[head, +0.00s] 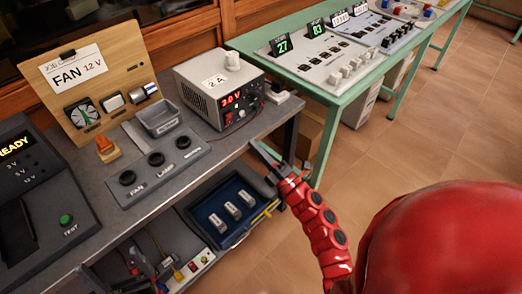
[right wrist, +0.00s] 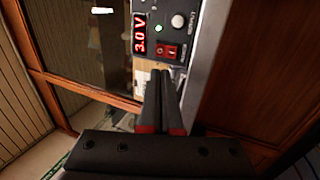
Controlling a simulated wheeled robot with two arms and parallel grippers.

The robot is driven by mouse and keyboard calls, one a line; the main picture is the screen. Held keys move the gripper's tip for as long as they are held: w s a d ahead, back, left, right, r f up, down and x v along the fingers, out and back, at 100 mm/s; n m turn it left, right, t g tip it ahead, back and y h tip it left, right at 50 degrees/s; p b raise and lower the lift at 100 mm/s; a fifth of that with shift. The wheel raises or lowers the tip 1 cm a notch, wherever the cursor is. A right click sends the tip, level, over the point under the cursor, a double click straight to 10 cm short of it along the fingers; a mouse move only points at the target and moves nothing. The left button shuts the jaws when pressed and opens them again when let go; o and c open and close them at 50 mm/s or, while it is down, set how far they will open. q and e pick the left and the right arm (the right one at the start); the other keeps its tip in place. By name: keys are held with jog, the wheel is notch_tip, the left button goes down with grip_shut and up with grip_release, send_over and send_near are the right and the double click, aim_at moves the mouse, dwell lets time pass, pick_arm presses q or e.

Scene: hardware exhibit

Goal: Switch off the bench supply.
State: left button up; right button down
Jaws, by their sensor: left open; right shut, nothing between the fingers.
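The bench supply (head: 190,84) is a grey box on the dark bench, with a lit red display reading 3.0 V. In the right wrist view, its front panel (right wrist: 180,66) shows a red rocker switch (right wrist: 168,51), a lit green lamp and a pale knob. My right gripper (head: 258,150) is shut and empty, in front of and below the supply's front in the head view. In the right wrist view, the shut fingertips (right wrist: 162,74) appear just below the red switch; I cannot tell whether they touch the panel. My left gripper is not in view.
A job card board (head: 120,62) reads FAN 12 V. A grey tray (head: 160,118) and a panel with several round black sockets (head: 130,190) stand left of the supply. A READY tester (head: 60,205) is at far left. A green table (head: 300,88) stands behind right.

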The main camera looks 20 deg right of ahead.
aim_at(229, 117)
jog(key=p+x, duration=0.1)
jog(key=x, duration=0.8)
jog(key=shift+w+r, duration=0.1)
